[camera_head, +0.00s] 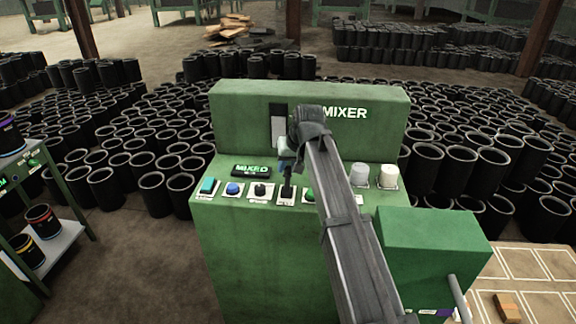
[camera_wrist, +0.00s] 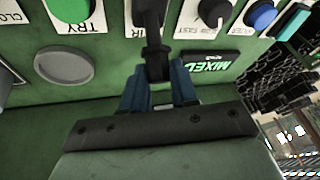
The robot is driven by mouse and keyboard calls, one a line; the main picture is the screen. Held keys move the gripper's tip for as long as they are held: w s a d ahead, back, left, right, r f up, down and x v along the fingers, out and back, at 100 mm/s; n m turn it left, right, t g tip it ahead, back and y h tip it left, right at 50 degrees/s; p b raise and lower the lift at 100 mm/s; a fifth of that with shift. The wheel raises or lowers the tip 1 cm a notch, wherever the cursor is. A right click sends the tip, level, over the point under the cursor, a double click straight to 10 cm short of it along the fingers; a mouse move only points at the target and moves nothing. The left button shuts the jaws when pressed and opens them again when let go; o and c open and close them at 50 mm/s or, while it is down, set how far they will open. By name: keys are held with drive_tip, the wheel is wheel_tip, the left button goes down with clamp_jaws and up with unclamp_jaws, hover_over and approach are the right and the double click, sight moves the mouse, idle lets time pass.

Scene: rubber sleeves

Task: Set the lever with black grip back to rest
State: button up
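The lever with black grip (camera_head: 287,184) stands on the green mixer's control panel, between a black knob and a green button. In the head view it looks nearly upright, its top partly hidden by my gripper (camera_head: 285,160). In the wrist view the grip (camera_wrist: 156,62) reaches between the two blue fingers of my gripper (camera_wrist: 160,85). The fingers sit close on both sides of the grip's end and look shut on it. The lever's base is at the top edge of that view.
The green button (camera_wrist: 70,8) and black knob (camera_wrist: 213,12) flank the lever closely. A blue button (camera_head: 234,188), a teal switch (camera_head: 208,186) and a lit MIXED display (camera_head: 251,170) are farther left. Two pale knobs (camera_head: 388,177) stand right of my arm. The mixer's back wall (camera_head: 240,125) rises behind.

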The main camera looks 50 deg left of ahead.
sight(285, 173)
clamp_jaws()
drive_tip(key=shift+s+d, duration=0.15)
drive_tip(key=shift+s+d+r+t+y, duration=0.2)
drive_tip(key=shift+s+d+t+y, duration=0.45)
drive_tip(key=shift+t+y, duration=0.2)
drive_tip(key=shift+s+d+r+n+t+y, duration=0.1)
drive_tip(key=shift+s+d+n+t+y, duration=0.1)
drive_tip(key=shift+s+d+t+y, duration=0.25)
drive_tip(key=shift+s+d+n+t+y, duration=0.2)
drive_tip(key=shift+d+t+y, duration=0.1)
drive_tip(key=shift+y, duration=0.3)
drive_tip(key=shift+s+d+n+t+y, duration=0.3)
drive_tip(key=shift+s+d+t+y, duration=0.35)
drive_tip(key=shift+t+y, duration=0.35)
drive_tip(key=shift+s+d+f+t+y, duration=0.2)
drive_tip(key=shift+s+t+y, duration=0.1)
drive_tip(key=shift+y, duration=0.2)
drive_tip(key=shift+s+d+f+t+y, duration=0.15)
drive_tip(key=shift+t+y, duration=0.15)
drive_tip(key=shift+y, duration=0.2)
drive_tip(key=shift+r, duration=0.1)
drive_tip(key=o, duration=0.5)
unclamp_jaws()
